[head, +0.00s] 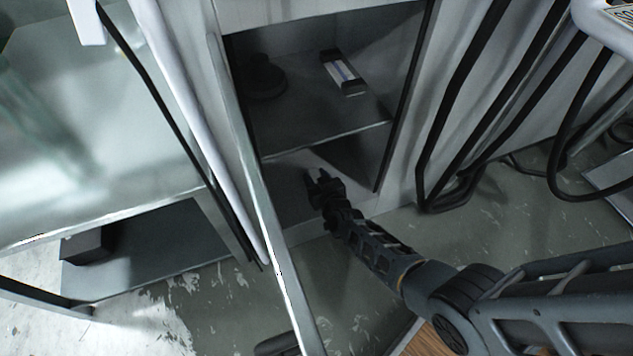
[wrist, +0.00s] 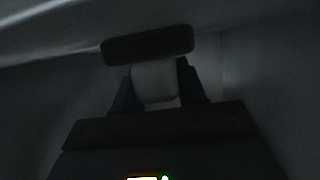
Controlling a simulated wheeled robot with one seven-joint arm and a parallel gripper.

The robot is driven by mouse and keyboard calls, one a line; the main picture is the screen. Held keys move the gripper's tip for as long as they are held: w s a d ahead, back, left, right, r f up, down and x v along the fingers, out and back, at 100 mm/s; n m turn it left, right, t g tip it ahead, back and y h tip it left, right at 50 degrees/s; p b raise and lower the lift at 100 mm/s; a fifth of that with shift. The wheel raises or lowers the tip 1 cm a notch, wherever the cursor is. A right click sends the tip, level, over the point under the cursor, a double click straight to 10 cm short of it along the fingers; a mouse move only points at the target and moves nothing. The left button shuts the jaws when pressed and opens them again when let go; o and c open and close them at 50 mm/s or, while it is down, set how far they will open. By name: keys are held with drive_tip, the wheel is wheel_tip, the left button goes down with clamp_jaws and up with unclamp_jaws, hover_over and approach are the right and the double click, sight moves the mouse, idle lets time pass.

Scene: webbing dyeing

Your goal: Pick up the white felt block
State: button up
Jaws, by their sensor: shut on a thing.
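My gripper (head: 318,175) reaches into the lower compartment of the open cabinet, below its shelf. In the dark wrist view, my gripper (wrist: 158,76) is shut on a pale block, the white felt block (wrist: 156,84), which sits between the two fingers. A dark, rounded bar (wrist: 148,46) lies across the block's far end; I cannot tell if it is part of it. In the head view the held block cannot be made out.
The cabinet's side walls are close on both sides. Black hoses (head: 462,110) hang to the right.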

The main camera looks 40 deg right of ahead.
drive_tip(key=c, duration=0.4)
drive_tip(key=shift+r, duration=0.1)
drive_tip(key=shift+c, duration=0.2)
